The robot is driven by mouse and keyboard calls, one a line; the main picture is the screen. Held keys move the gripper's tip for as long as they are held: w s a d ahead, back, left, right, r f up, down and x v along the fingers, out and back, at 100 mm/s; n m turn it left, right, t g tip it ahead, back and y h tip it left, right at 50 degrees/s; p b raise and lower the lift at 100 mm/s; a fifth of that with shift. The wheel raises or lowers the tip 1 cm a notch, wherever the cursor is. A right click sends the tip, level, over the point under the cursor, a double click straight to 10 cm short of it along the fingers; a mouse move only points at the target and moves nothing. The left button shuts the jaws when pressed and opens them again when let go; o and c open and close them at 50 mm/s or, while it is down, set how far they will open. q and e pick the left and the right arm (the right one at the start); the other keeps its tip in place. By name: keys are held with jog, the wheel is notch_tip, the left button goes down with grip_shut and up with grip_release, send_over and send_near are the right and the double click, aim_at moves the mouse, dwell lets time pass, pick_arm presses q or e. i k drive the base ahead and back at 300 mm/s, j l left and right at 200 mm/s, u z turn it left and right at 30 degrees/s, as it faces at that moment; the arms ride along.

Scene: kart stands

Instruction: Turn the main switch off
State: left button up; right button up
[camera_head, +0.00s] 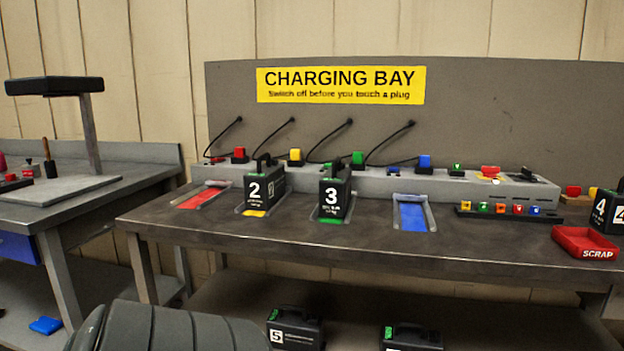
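A long grey charging console (385,184) runs along the back of the bench under the yellow CHARGING BAY sign (340,84). Near its right end is a red switch (490,171) with yellow at its base, which looks like the main switch. It is too small to tell its position. A small green-marked part (457,170) sits just left of it. Red, yellow, green and blue plugs with black cables stand along the console top. Neither of my grippers is in view.
Batteries 2 (264,190) and 3 (335,194) stand in bays; the red bay (201,198) and blue bay (412,215) are empty. A strip of coloured pieces (508,213) lies before the switch. A red SCRAP tray (584,243) and battery 4 (607,212) are at right.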

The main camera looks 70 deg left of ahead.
aim_at(489, 170)
jog(key=u, duration=1.95)
jog(key=k+l, duration=0.45)
jog(key=l, duration=0.25)
